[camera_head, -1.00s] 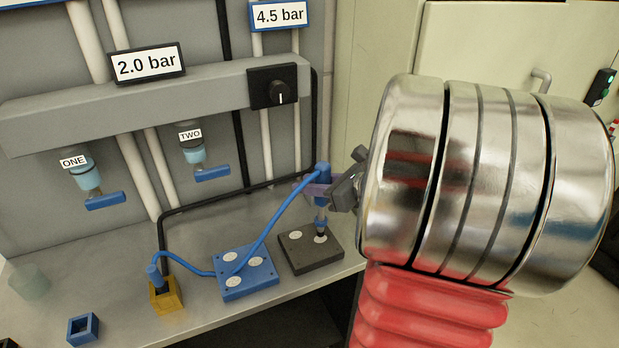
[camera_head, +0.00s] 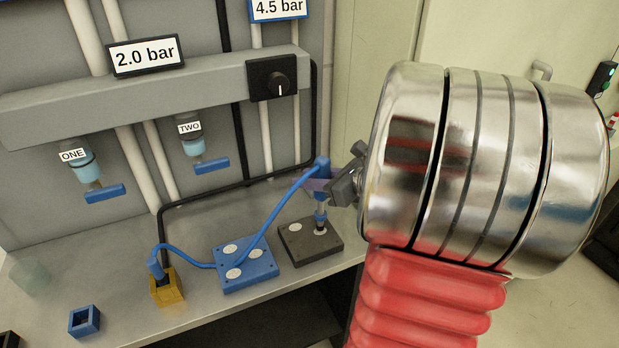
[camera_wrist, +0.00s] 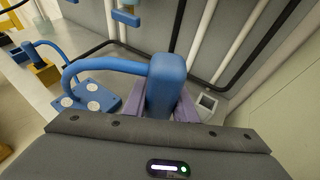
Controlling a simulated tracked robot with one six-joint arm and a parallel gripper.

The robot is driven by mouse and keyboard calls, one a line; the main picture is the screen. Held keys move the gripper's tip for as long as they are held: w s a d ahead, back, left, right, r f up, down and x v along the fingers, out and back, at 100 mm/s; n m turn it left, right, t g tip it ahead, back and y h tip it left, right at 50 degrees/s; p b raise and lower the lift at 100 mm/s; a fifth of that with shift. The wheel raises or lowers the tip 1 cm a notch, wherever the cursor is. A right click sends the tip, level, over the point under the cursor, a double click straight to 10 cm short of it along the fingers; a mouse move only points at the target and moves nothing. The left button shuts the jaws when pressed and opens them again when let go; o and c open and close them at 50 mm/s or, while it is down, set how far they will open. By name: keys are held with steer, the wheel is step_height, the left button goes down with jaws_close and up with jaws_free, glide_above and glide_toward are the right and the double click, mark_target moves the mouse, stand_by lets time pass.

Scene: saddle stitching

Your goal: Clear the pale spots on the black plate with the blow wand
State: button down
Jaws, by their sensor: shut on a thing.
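My gripper (camera_head: 325,186) is shut on the blue blow wand (camera_head: 321,170) and holds it upright over the black plate (camera_head: 299,248). The wand's dark tip is over the right part of the plate; I cannot tell whether it touches. In the wrist view the wand's blue body (camera_wrist: 166,84) stands between purple jaw pads (camera_wrist: 186,108), and the black plate is hidden there. A blue hose (camera_head: 274,218) runs from the wand's top to the yellow block (camera_head: 166,288).
A blue plate (camera_head: 246,271) with several pale spots lies left of the black plate. A small blue open box (camera_head: 84,321) stands at front left. A grey rail (camera_head: 150,98) with a knob (camera_head: 272,79) and two blue-handled valves (camera_head: 206,163) hangs behind.

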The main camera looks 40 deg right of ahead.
steer(key=shift+f, duration=0.55)
stand_by(5.4)
steer(key=shift+r, duration=0.25)
stand_by(1.2)
